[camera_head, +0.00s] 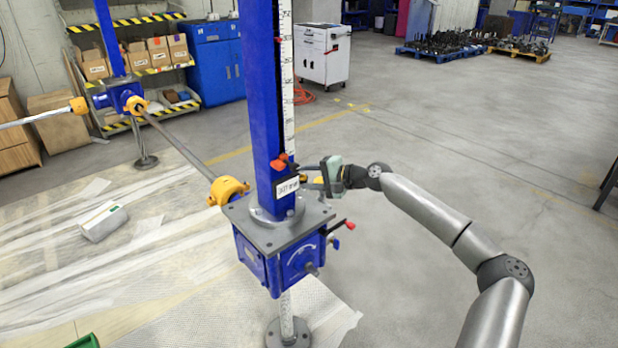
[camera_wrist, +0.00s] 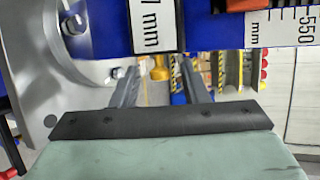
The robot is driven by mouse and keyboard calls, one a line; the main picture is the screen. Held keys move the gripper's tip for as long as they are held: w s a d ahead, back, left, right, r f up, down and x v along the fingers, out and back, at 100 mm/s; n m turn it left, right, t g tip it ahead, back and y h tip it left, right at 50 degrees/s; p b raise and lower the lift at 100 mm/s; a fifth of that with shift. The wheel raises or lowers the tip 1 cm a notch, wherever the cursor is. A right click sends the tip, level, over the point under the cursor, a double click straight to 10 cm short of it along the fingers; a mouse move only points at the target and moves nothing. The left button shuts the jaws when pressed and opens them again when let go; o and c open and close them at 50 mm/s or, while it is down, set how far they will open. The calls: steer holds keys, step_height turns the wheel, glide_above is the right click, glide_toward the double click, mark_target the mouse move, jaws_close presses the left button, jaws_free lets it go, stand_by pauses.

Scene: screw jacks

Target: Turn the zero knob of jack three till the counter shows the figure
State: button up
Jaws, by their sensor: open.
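The near screw jack has a grey-topped blue gearbox (camera_head: 285,250) and a tall blue column (camera_head: 262,110). A white label plate (camera_head: 287,187) ending in "mm" is on the column; its figures are too small to read surely. In the wrist view the label (camera_wrist: 150,25) lies sideways, cut off, showing a 7 and "mm". My gripper (camera_head: 312,180) is at the column's right side, just right of the label. In the wrist view its two fingers (camera_wrist: 165,88) stand apart with a gap between. A zero knob cannot be made out surely, and no jack number is legible.
A scale strip (camera_head: 288,80) runs up the column, with a red pointer (camera_head: 281,162). A red-tipped lever (camera_head: 345,225) sticks out at the gearbox's right. A shaft with an orange coupling (camera_head: 228,190) leads to another jack (camera_head: 118,92).

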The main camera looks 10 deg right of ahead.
jaws_close()
steer(key=t+y+b, duration=0.1)
steer(key=b, duration=0.2)
steer(key=shift+f+n, duration=0.1)
steer(key=shift+n, duration=0.2)
jaws_free()
steer(key=b+v, duration=0.1)
steer(key=v, duration=1.6)
steer(key=shift+s+d, duration=0.15)
steer(key=shift+d, duration=0.05)
